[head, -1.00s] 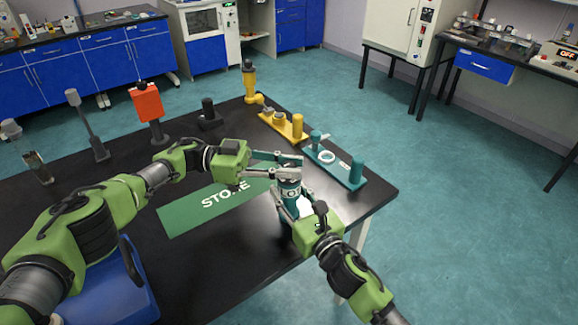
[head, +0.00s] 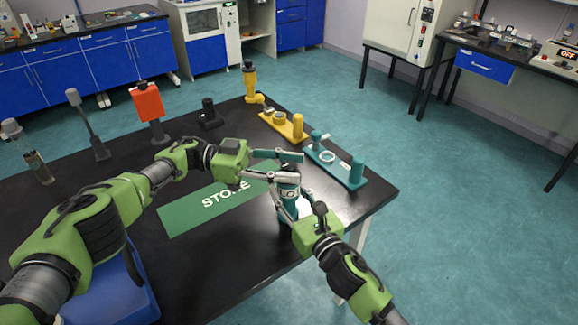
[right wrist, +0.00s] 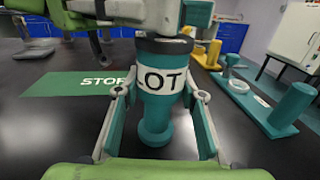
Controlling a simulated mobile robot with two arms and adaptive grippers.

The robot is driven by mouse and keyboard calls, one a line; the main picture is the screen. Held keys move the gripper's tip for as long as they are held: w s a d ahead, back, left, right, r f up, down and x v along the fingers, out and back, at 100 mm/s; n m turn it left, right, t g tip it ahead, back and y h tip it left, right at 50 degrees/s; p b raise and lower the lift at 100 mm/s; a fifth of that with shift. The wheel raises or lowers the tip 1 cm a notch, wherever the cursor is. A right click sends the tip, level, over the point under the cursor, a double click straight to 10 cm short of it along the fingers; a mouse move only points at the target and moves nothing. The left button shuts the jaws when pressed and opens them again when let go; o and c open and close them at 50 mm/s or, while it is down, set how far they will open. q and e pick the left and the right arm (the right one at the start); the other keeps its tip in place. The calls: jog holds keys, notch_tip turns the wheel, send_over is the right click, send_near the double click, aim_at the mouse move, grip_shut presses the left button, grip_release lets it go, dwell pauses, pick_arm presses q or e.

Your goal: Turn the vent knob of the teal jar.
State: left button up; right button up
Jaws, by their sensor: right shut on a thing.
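The teal jar (head: 289,191) stands upright near the table's front right edge. In the right wrist view the jar (right wrist: 158,108) has a black collar and a white label reading "LOT". My right gripper (right wrist: 161,95) has a finger on either side of the jar's body and is shut on it. My left gripper (head: 300,166) reaches in from the left over the jar's top. Its two fingers are spread apart, one on the far side and one on the near side of the top. The vent knob is mostly hidden by these fingers.
A green mat reading "STORE" (head: 188,214) lies left of the jar. A teal stand (head: 337,169) and a yellow stand (head: 285,127) are behind it.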

aim_at(289, 164)
pick_arm(q)
jog(key=shift+r, duration=0.1)
notch_tip(289, 164, up, 10)
jog(key=shift+f, duration=0.1)
pick_arm(e)
jog(key=shift+d, duration=0.1)
dwell(0.4)
jog(key=o, duration=1.3)
